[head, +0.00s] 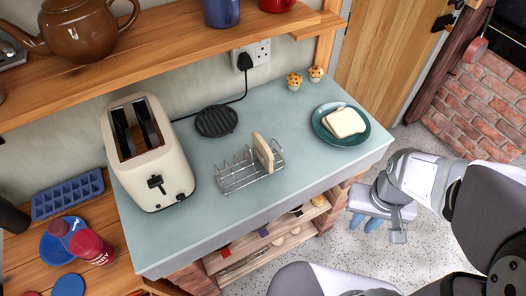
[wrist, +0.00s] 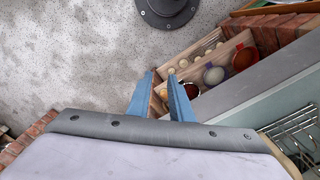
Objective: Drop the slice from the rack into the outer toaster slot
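The bread slice (head: 263,152) stands upright at the right end of the wire rack (head: 233,180) on the pale blue-green counter. The cream toaster (head: 162,172) stands to the left of the rack, with two dark slots side by side in its top, both looking empty. My gripper (head: 367,223) is off the counter's front right edge, over the speckled floor and well away from the slice. In the wrist view my gripper (wrist: 160,76) has its blue fingers apart with nothing between them. That view shows part of the rack (wrist: 300,128) at the right edge.
A teal plate (head: 361,136) with bread lies right of the rack. Two muffins (head: 294,81), a black trivet (head: 215,121) and a cord lie behind. A wooden shelf (head: 200,50) overhangs the back. Open shelving (head: 270,245) is below the counter.

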